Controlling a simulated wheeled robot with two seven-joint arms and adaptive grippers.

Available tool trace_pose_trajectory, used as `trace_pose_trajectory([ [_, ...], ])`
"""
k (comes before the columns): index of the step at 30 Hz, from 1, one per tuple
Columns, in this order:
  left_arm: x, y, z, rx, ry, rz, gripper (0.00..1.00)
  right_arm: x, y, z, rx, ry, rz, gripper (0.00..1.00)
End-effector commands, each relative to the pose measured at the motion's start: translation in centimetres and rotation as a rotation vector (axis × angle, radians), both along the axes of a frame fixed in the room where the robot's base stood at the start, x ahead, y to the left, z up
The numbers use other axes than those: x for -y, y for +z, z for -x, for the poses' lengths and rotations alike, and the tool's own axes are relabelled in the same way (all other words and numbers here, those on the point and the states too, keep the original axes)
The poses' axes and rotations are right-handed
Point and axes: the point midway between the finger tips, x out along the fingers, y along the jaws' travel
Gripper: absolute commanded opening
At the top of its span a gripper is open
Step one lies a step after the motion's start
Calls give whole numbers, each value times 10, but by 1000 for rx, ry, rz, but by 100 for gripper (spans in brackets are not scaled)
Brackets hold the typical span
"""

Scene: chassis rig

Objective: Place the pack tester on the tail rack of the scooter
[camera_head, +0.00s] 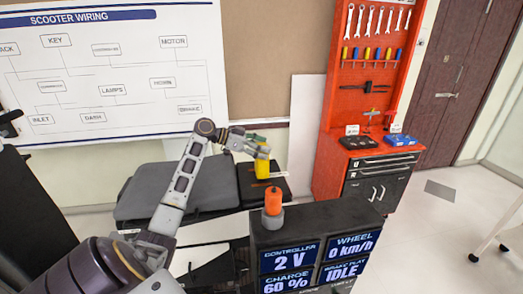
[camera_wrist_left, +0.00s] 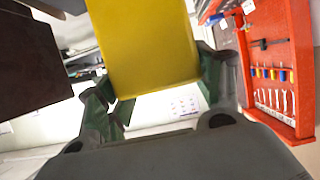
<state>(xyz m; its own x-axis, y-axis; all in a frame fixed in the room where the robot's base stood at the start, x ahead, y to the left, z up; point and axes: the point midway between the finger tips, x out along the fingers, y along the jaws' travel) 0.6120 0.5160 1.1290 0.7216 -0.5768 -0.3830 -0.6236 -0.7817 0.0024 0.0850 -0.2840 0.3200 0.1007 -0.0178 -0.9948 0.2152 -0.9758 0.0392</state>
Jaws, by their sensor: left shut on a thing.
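The yellow pack tester (camera_head: 262,169) is in my left gripper (camera_head: 260,150), whose fingers are shut on its upper part. In the left wrist view the yellow body (camera_wrist_left: 145,45) fills the upper middle, between the green-padded fingers (camera_wrist_left: 155,100). In the head view the tester looks upright over the black tail rack (camera_head: 248,190), behind the grey scooter seat (camera_head: 190,190). I cannot tell whether its base touches the rack. My right gripper is not in view.
An orange-capped knob (camera_head: 273,200) stands on the dark display console (camera_head: 320,222), close in front of the rack. A red tool cabinet (camera_head: 370,80) stands to the right. A wiring board (camera_head: 110,70) hangs behind. Floor on the right is mostly clear.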

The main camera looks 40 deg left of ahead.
Motion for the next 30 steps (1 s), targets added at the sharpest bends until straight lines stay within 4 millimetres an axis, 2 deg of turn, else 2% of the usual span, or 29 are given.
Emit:
trace_pose_trajectory([
  [6,0,-9,0,3,1,-1,19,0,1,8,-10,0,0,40],
  [18,0,-13,0,2,1,0,19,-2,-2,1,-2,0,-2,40],
  [19,0,-13,0,1,0,-1,70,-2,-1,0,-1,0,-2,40],
  [23,0,-13,0,0,0,0,87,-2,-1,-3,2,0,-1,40],
  [30,0,-13,0,0,0,0,88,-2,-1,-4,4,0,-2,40],
])
